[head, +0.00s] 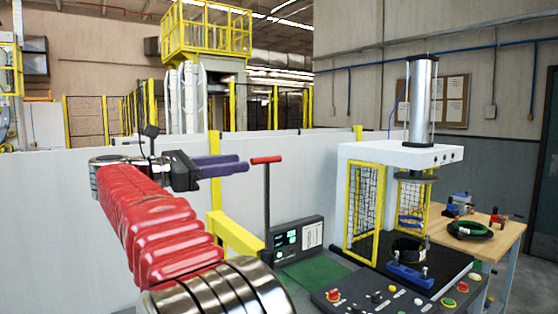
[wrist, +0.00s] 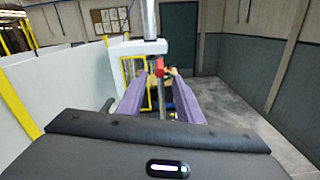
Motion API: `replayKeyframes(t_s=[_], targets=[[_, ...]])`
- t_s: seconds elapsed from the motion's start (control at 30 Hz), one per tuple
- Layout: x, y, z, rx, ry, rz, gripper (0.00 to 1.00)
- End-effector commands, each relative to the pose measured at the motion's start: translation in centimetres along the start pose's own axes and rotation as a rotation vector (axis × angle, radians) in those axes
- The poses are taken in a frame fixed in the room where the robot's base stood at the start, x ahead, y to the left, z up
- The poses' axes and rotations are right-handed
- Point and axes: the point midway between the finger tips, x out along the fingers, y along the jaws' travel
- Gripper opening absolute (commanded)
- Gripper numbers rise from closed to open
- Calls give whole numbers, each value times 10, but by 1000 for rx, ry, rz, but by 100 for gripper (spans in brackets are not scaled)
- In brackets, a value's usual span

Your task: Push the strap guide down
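A dark upright lever with a red crossbar grip (head: 267,160) stands beside a yellow bar (head: 235,236); I take it to be the strap guide, though no label shows this. The lever's foot is partly hidden.
A press with a white top (head: 400,154) and yellow mesh guards stands right, behind a button panel (head: 395,300). A control box (head: 296,240) sits near the lever. A wooden bench (head: 490,235) holds tools. White partition walls (head: 290,180) run behind.

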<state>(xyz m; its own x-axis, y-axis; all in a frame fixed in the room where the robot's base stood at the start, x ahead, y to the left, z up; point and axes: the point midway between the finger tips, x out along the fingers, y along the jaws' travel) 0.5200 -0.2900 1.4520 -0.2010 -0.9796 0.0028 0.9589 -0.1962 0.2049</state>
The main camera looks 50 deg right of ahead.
Motion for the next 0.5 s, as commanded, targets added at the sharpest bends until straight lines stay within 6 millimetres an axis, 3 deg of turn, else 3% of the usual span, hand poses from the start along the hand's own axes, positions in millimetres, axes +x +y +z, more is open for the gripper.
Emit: replayKeyframes(t_s=[0.5], targets=[[6, 0, -1, -11, 2, 0, 33]])
